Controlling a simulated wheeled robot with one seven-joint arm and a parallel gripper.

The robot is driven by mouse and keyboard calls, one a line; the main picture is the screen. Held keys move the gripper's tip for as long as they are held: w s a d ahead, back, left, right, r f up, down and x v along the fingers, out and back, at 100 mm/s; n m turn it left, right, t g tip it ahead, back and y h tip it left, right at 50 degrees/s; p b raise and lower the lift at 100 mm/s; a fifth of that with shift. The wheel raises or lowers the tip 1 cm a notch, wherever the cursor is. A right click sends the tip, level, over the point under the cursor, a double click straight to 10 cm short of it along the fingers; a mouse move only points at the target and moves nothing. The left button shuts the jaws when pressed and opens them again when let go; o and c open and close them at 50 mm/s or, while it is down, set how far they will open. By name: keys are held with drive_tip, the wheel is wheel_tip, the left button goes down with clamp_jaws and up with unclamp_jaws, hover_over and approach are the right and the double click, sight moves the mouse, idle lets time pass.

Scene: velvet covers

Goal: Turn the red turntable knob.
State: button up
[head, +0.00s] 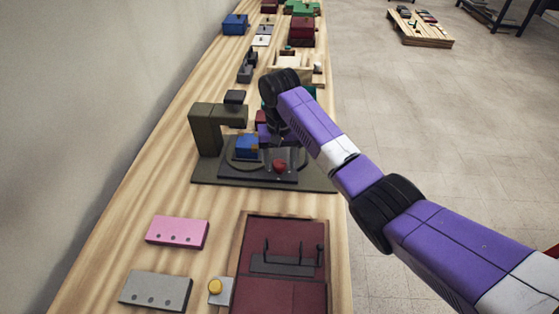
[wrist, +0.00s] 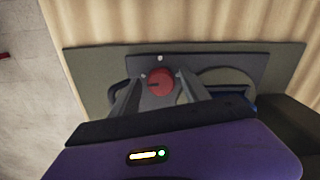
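The red knob (head: 280,166) is round and sits on a dark plate (head: 255,175) at the front of the turntable station. It also shows in the wrist view (wrist: 160,81), with a dark mark on its face. My gripper (wrist: 155,90) is open, with one finger on each side of the knob in that view; whether the fingers touch it I cannot tell. In the head view my wrist hides most of the gripper. The turntable disc (head: 232,157) lies behind the knob and carries a blue block (head: 246,147).
An olive arch-shaped stand (head: 206,130) rises left of the turntable. A dark red tray (head: 285,228) with a black rack, a pink block (head: 177,232), a grey block (head: 157,290) and a yellow button (head: 215,287) lie nearer. Several coloured boxes stand farther along the wooden table.

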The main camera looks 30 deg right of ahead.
clamp_jaws()
drive_tip(key=shift+r+p, duration=0.1)
drive_tip(key=shift+p, duration=0.3)
drive_tip(key=m+p, duration=0.2)
drive_tip(key=m, duration=0.1)
drive_tip(key=shift+a+r+p, duration=0.15)
drive_tip(key=shift+p, duration=0.25)
drive_tip(key=m+p, duration=0.2)
drive_tip(key=m, duration=0.2)
drive_tip(key=shift+w+m+p, duration=0.1)
drive_tip(key=shift+m+p, duration=0.2)
drive_tip(key=shift+p, duration=0.1)
drive_tip(key=m+p, duration=0.1)
drive_tip(key=m, duration=0.3)
drive_tip(key=shift+w+m, duration=0.1)
drive_tip(key=shift+m, duration=0.2)
drive_tip(key=m, duration=0.5)
drive_tip(key=shift+w+f+p, duration=0.1)
drive_tip(key=shift+f+p, duration=0.1)
drive_tip(key=shift+p, duration=0.1)
drive_tip(key=shift+m, duration=0.3)
